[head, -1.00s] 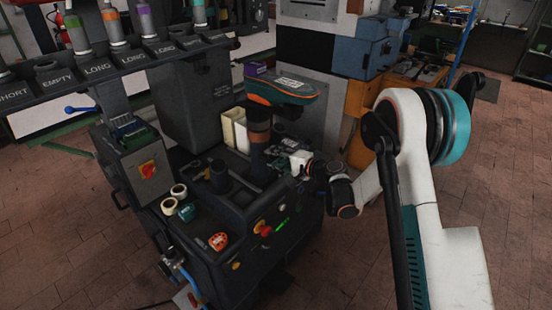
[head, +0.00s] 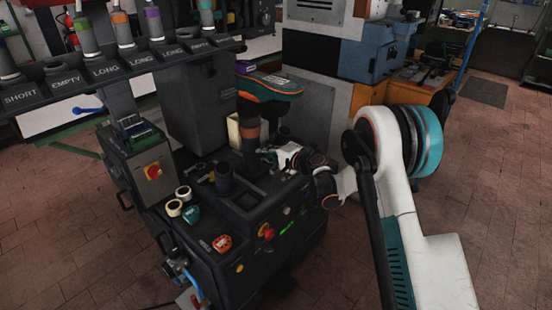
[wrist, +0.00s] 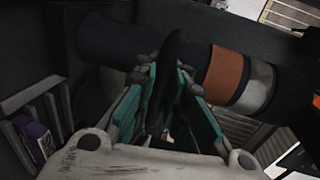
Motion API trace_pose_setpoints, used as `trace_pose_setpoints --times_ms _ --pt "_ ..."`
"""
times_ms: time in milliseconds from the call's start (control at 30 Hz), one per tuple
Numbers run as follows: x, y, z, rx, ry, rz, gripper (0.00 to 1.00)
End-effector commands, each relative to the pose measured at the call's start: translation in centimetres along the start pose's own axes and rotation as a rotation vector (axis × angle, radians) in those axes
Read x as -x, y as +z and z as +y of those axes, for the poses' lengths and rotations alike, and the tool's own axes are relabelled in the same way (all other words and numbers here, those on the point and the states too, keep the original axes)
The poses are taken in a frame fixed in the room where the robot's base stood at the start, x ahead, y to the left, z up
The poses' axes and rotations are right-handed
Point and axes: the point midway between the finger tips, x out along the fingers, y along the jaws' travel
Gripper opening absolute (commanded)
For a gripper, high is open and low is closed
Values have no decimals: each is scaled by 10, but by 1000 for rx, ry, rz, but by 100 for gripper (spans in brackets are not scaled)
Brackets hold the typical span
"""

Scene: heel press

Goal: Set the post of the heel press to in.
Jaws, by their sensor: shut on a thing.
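The heel press is a dark machine with its post (head: 250,148) standing upright below a teal and orange shoe (head: 270,87). The post is a dark cylinder with an orange band; in the wrist view the post (wrist: 120,45) lies across the picture, with orange and grey bands to the right. My gripper (head: 267,155) is beside the post at its right. In the wrist view my gripper (wrist: 168,75) has its teal-lined fingers closed around a dark, narrow handle-like piece (wrist: 172,55) in front of the post. Where that piece joins the press is hidden.
A control box with a red knob (head: 153,171) stands left. Floor at the right is clear.

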Motion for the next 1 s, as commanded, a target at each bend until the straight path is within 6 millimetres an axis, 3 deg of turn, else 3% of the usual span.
trace_pose_setpoints --times_ms 200,400,633,1000 --pt "-48 1 -11 0 -1 -2 0" --pt "-77 0 -18 -2 -2 -1 0" --pt "-92 -1 -21 -2 -1 1 0" --pt "-93 -1 -21 -1 -1 1 0"
